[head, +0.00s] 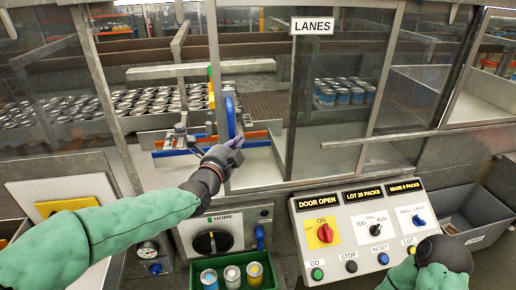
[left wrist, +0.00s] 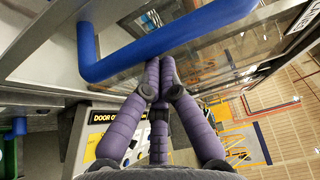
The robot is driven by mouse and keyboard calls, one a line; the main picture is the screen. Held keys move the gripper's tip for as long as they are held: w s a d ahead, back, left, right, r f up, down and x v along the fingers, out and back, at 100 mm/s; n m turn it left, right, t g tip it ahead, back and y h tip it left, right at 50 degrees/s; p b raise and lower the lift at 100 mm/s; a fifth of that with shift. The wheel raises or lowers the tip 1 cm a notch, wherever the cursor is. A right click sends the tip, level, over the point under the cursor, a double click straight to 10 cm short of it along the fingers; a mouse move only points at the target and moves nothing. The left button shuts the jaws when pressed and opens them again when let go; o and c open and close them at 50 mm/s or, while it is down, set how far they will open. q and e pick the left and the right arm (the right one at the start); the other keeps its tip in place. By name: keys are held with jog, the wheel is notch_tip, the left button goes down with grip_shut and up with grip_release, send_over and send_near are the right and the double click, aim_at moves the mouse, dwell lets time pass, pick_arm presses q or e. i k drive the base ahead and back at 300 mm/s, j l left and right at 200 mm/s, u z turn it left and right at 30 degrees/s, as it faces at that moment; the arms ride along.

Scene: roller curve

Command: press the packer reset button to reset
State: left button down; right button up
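The blue reset button (head: 383,258), labelled RESET, is on the front row of the grey control panel (head: 345,250). The panel's display (head: 319,200) reads DOOR OPEN. My left gripper (head: 236,143) is at the blue door handle (head: 230,115), left of the panel. In the left wrist view its purple fingers (left wrist: 158,82) come together close to the blue handle (left wrist: 150,52); whether they touch it is unclear.
Green GO (head: 317,274), black STOP (head: 350,266) and another button (head: 411,249) flank the reset button. A red switch (head: 325,233) and two knobs sit above. A green tray (head: 258,266) holds three cans. A grey bin (head: 473,213) stands right. Glass panels rise behind.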

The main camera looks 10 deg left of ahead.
aim_at(384, 259)
jog(key=k+j, duration=0.1)
jog(key=j, duration=0.35)
jog(key=k+j, duration=0.1)
jog(key=j, duration=0.3)
jog(key=k+j, duration=0.1)
jog(key=j, duration=0.35)
jog(key=k+l, duration=0.2)
jog(key=l, duration=0.15)
jog(key=k+l, duration=0.25)
jog(key=l, duration=0.1)
